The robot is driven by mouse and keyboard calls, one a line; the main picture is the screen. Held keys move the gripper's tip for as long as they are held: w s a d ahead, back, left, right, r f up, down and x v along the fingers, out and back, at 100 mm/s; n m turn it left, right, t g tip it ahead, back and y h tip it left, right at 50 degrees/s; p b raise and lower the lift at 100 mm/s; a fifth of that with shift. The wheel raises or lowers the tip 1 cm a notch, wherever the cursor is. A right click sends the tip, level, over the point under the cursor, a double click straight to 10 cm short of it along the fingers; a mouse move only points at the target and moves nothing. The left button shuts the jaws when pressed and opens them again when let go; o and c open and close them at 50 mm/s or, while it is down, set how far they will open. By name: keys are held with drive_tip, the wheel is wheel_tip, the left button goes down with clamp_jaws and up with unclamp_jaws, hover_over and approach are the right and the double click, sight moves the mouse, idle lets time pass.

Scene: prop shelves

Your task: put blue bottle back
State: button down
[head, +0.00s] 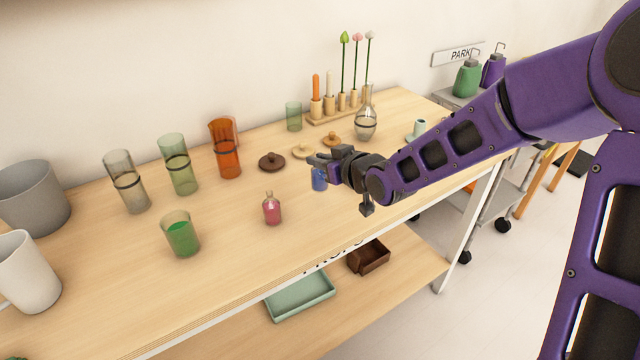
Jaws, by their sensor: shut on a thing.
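A small blue bottle (319,181) is at the jaws of my gripper (322,166), over the right half of the wooden table. My gripper is shut on the bottle and partly hides its top. The bottle looks upright. I cannot tell whether its base touches the table. A small pink bottle (272,209) stands to its left, nearer the front edge.
Lids, including a dark brown one (271,162), lie behind the gripper. A glass flask (366,124) stands at the back right. Tall tumblers, including an orange one (224,150), and a green cup (180,234) stand left. The table (225,265) is bare along its front.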

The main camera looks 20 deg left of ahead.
sight(321, 175)
drive_tip(key=shift+f+b, duration=0.45)
drive_tip(key=shift+f, duration=1.7)
drive_tip(key=shift+f, duration=0.1)
drive_tip(key=shift+f, duration=0.15)
drive_tip(key=c, duration=0.8)
unclamp_jaws()
drive_tip(key=shift+c, duration=0.2)
drive_tip(key=shift+d+r, duration=0.15)
drive_tip(key=shift+r, duration=0.2)
drive_tip(key=p+v, duration=0.2)
drive_tip(key=v, duration=0.9)
drive_tip(key=shift+s+d+p, duration=0.25)
drive_tip(key=shift+s+p, duration=0.1)
